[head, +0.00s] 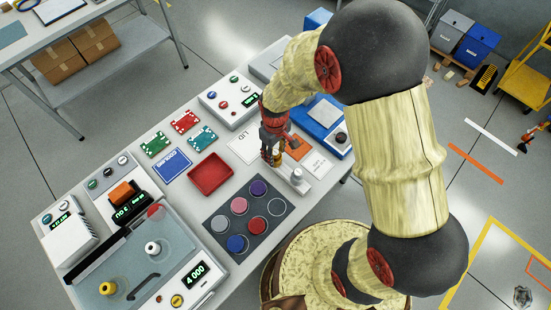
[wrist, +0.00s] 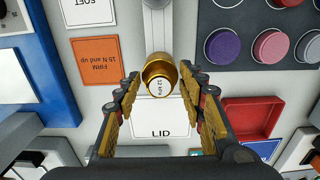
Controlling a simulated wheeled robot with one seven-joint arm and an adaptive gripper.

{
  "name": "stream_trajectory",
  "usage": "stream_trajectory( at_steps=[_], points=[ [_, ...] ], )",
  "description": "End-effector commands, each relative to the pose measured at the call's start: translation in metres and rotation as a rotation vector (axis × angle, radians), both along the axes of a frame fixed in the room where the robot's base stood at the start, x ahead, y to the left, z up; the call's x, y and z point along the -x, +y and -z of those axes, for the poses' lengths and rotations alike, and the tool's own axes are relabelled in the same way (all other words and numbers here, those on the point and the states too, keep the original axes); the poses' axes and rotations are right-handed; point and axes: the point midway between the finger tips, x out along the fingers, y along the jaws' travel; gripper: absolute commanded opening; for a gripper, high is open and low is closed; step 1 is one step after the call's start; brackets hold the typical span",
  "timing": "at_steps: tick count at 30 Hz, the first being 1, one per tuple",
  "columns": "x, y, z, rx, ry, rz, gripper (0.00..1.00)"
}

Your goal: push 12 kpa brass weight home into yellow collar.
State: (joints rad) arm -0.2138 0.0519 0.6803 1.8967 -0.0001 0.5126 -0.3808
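The brass weight (wrist: 160,75), marked 12 kPa, sits between my fingertips in the wrist view. The yellow collar (head: 107,288) is on the grey-green plate of the machine at the front left, well away from my gripper. I cannot tell whether the weight touches the surface below.
A LID card (wrist: 160,117) lies below my gripper, near an orange FIRM card (wrist: 96,60). A red tray (head: 210,174), a dark board with coloured discs (head: 247,243) and a white collar (head: 152,248) lie towards the machine. A pale post (head: 297,174) stands close by.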

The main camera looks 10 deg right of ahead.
Motion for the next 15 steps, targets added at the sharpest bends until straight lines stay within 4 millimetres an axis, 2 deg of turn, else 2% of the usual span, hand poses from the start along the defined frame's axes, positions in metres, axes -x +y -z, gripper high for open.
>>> stream_trajectory(
  at_steps=[12,15],
  points=[
    [0.0001,0.0000,0.0000,0.000,0.000,0.000,0.16],
    [-0.0009,0.0003,-0.0011,0.000,-0.002,0.000,0.15]
  ],
)
